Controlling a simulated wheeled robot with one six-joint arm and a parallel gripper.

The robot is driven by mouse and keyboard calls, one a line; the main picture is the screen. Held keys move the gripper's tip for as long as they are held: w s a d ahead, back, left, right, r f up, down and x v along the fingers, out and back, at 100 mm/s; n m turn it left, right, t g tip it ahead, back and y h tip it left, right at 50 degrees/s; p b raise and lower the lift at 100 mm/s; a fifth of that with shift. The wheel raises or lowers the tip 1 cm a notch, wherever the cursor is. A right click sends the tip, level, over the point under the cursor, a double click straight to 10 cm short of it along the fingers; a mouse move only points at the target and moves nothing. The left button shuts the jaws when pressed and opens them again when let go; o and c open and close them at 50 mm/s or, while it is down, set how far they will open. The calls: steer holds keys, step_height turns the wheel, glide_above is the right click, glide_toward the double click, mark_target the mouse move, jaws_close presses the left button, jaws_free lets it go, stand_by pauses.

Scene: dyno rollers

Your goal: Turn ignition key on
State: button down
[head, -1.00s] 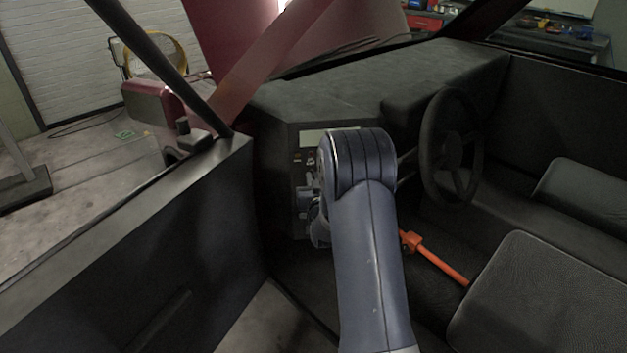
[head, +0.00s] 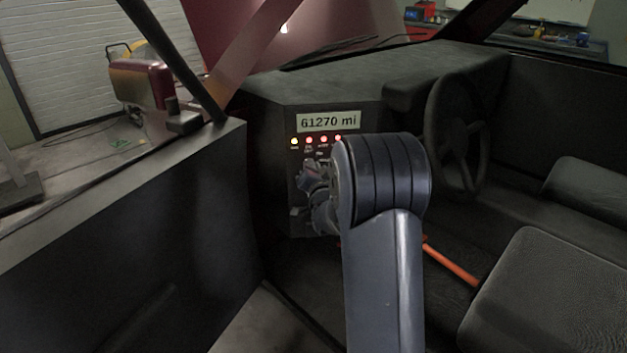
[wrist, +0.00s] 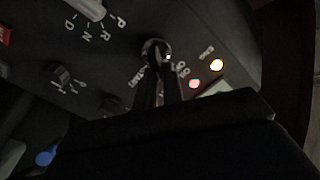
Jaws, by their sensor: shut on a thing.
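The ignition switch (wrist: 153,45) is a round metal-rimmed socket on the dark dash panel, at the upper middle of the wrist view. My gripper (wrist: 158,75) reaches up to it and is shut on the key, which is mostly hidden between the dark fingers. In the head view my gripper (head: 312,178) is at the panel, partly covered by my arm. The display (head: 328,121) is lit and reads 61270 mi. A row of warning lights (head: 309,140) glows below it, one yellowish and others red.
A gear selector (wrist: 88,8) marked P R N D and a dark knob (wrist: 62,75) sit beside the switch. The steering wheel (head: 455,135) stands right of my arm. An orange lever (head: 452,264) is low beside the seat (head: 545,295). The door (head: 130,245) bounds the left.

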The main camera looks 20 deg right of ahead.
steer(key=shift+d+f+m+b, duration=0.15)
steer(key=shift+m+b, duration=0.85)
steer(key=shift+m, duration=0.1)
steer(key=c, duration=1.5)
jaws_free()
steer(key=shift+s, duration=0.15)
steer(key=v, duration=1)
steer(key=shift+s, duration=0.25)
steer(key=shift+w, duration=0.15)
